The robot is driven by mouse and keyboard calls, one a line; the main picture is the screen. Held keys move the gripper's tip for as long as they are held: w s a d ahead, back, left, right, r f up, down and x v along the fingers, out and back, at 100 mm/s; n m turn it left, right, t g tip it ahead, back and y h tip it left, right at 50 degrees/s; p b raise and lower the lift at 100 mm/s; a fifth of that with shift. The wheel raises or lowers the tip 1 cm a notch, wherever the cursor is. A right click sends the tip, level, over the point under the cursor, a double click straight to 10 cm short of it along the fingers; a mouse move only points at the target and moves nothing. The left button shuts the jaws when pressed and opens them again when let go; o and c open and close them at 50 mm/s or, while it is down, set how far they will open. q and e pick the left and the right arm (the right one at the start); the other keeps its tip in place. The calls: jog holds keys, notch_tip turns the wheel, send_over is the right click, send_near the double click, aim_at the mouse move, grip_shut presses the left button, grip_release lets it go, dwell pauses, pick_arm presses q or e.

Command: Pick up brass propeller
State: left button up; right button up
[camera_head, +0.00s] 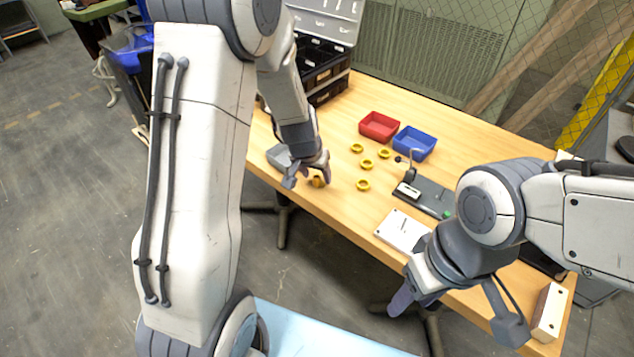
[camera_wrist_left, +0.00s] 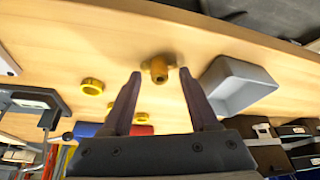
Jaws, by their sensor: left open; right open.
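The brass propeller (camera_wrist_left: 158,68) lies on the wooden table, and in the left wrist view it sits just beyond and between the open fingers of my left gripper (camera_wrist_left: 158,100). In the head view the propeller (camera_head: 318,181) is partly hidden by my left gripper (camera_head: 306,178), which is low over the table's near edge. I cannot tell whether the fingers touch it. My right gripper (camera_head: 455,312) is open and empty at the front right of the table, away from the propeller.
A grey tray (camera_wrist_left: 238,86) stands close beside the propeller. Several yellow rings (camera_head: 363,185) lie to its right. A red bin (camera_head: 379,126), a blue bin (camera_head: 415,143), a clamp fixture (camera_head: 425,196) and a white plate (camera_head: 403,231) are further right. An open toolbox (camera_head: 325,75) stands behind.

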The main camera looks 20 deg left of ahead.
pick_arm(q)
grip_shut()
jog(key=shift+r, duration=0.1)
